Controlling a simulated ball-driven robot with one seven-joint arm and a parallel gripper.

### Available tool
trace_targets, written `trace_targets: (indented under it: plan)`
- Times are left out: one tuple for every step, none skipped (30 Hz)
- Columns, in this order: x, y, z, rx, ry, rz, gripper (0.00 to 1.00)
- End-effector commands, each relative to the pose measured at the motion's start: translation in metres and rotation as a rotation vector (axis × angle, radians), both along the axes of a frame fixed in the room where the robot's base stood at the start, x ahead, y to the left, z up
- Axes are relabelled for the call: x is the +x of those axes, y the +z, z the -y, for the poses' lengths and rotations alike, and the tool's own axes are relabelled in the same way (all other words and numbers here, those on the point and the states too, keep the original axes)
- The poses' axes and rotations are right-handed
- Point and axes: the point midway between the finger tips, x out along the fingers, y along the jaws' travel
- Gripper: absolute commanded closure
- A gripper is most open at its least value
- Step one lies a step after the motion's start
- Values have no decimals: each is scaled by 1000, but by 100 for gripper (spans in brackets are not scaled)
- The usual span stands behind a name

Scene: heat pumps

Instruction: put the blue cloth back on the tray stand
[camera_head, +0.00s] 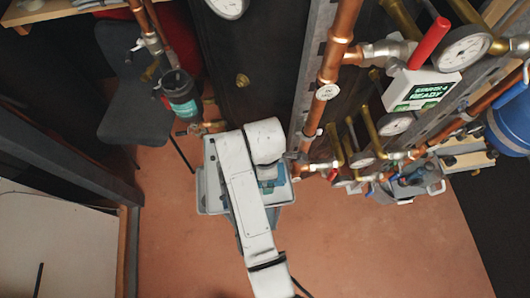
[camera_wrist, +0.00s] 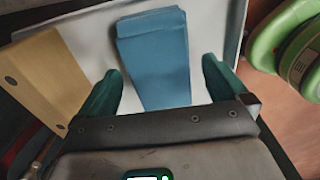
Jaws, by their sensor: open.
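The folded blue cloth (camera_wrist: 155,50) lies on the pale surface of the tray stand (camera_wrist: 219,22) in the wrist view. My gripper (camera_wrist: 160,75) is open, with its teal fingers apart on either side of the cloth's near part. A gap shows between each finger and the cloth, and I cannot tell how high the fingers are above the tray. In the head view the tray stand (camera_head: 208,190) is below my white arm, which hides much of it. A bit of blue (camera_head: 281,192) shows there beside the arm. My gripper is hidden in that view.
A tan piece with holes (camera_wrist: 42,80) lies left of the cloth. A green ringed object (camera_wrist: 285,45) is at the right, beyond the tray's edge. Copper pipes with gauges (camera_head: 334,70) stand right of my arm. A dark chair (camera_head: 135,100) is at the left. Floor is open at lower right.

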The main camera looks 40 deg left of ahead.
Motion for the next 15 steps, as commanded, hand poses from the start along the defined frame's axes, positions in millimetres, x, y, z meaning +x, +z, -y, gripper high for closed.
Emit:
trace_targets:
  plan:
    - [1,9,0,2,0,2,0]
    - [1,15,0,3,0,3,0]
    - [0,23,0,3,-1,3,0]
    - [1,29,0,4,-1,2,0]
    - [1,36,-1,4,-1,2,0]
    - [0,44,0,4,-1,2,0]
    - [0,50,0,4,-1,2,0]
    - [0,57,0,4,-1,2,0]
    - [0,64,0,4,-1,2,0]
    - [0,70,0,4,-1,2,0]
    - [0,75,0,3,-1,1,0]
    - [0,82,1,3,0,1,0]
    - [0,86,1,2,0,1,0]
    - [0,91,0,3,0,1,0]
    - [0,95,1,2,0,1,0]
